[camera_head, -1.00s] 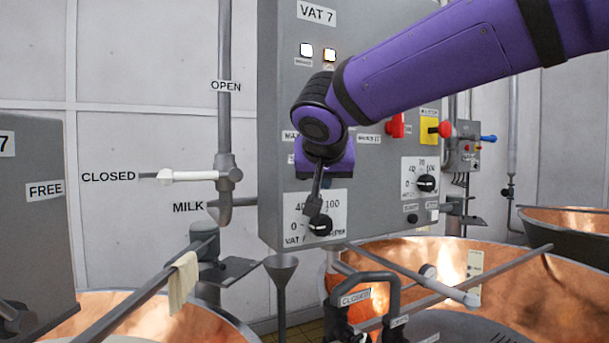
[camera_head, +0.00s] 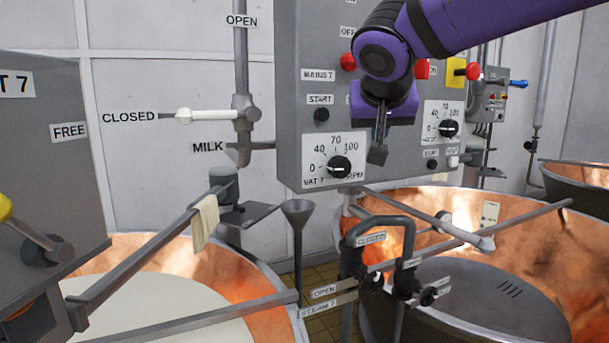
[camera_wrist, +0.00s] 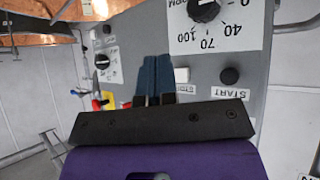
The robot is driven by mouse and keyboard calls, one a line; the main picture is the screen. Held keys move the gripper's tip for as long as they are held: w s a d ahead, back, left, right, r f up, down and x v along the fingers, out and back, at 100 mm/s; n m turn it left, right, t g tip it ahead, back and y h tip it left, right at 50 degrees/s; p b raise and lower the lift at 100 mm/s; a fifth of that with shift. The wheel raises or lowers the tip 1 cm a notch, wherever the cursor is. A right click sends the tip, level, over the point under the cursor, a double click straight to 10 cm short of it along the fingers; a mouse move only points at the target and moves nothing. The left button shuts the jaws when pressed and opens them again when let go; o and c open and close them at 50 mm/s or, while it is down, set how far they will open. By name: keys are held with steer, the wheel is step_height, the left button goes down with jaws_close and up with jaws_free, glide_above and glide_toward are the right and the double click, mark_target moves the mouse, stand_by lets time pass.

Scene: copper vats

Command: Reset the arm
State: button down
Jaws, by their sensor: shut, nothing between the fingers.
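My gripper (camera_head: 378,152) hangs from my purple arm in front of the grey control panel (camera_head: 290,110) in the head view. Its fingers point down, shut and empty, to the right of the left dial (camera_head: 339,167) and apart from it in the picture. In the wrist view the two dark fingers (camera_wrist: 155,75) lie together with nothing between them. A dial (camera_wrist: 204,9), a start button (camera_wrist: 229,76) and a white button (camera_wrist: 181,76) show beyond them. My arm hides the panel's upper middle part.
Two copper vats stand below, left (camera_head: 255,262) and right (camera_head: 585,255); the left one holds pale liquid. A right dial (camera_head: 448,128), red knobs (camera_head: 348,62) and a white-handled milk valve (camera_head: 210,115) are near. Black pipework (camera_head: 378,224) rises between the vats.

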steer(key=s+d+f+g, duration=0.1)
steer(key=s+d+f, duration=0.3)
steer(key=s, duration=0.3)
steer(key=s+d+f+n+g+y, duration=0.1)
steer(key=s+d+f+g, duration=0.1)
steer(key=s+d+f, duration=0.3)
steer(key=s+d+f+g+y, duration=0.1)
steer(key=s+d+f, duration=0.4)
steer(key=s, duration=0.6)
steer(key=shift+s+d+f+g, duration=0.2)
steer(key=shift+d+g, duration=0.1)
steer(key=shift+d, duration=0.65)
